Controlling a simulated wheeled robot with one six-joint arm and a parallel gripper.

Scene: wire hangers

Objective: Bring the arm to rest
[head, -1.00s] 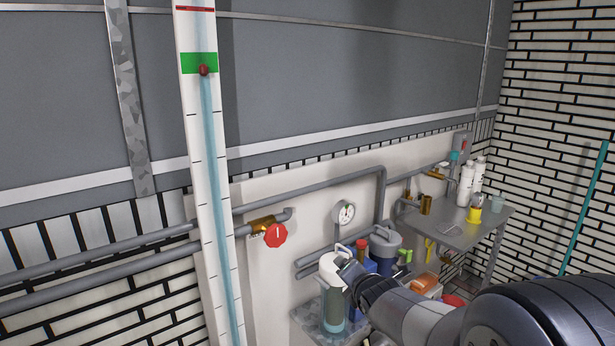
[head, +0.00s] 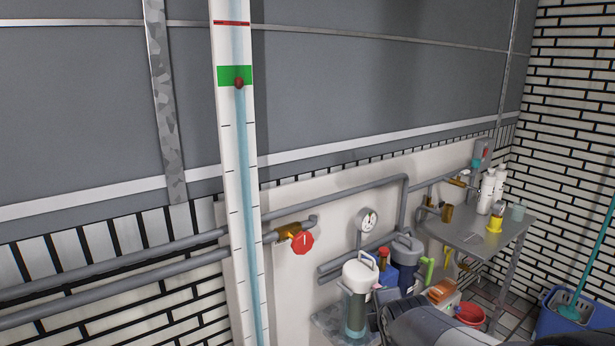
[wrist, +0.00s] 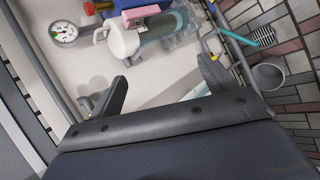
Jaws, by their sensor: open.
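My gripper (wrist: 162,70) shows in the wrist view with its two dark fingers spread apart and nothing between them. A clear filter canister with a white cap (wrist: 125,38) lies beyond the fingers and looks apart from them. In the head view, part of my dark arm (head: 435,325) shows at the bottom edge, and the fingers cannot be made out there. The same canister (head: 355,312) stands upright on a grey stand just left of my arm.
A pressure gauge (head: 367,220), a red valve handle (head: 302,243) and grey pipes run along the wall. A metal shelf (head: 480,237) with bottles, a red bucket (head: 469,315) and a blue bucket (head: 560,318) are at the right.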

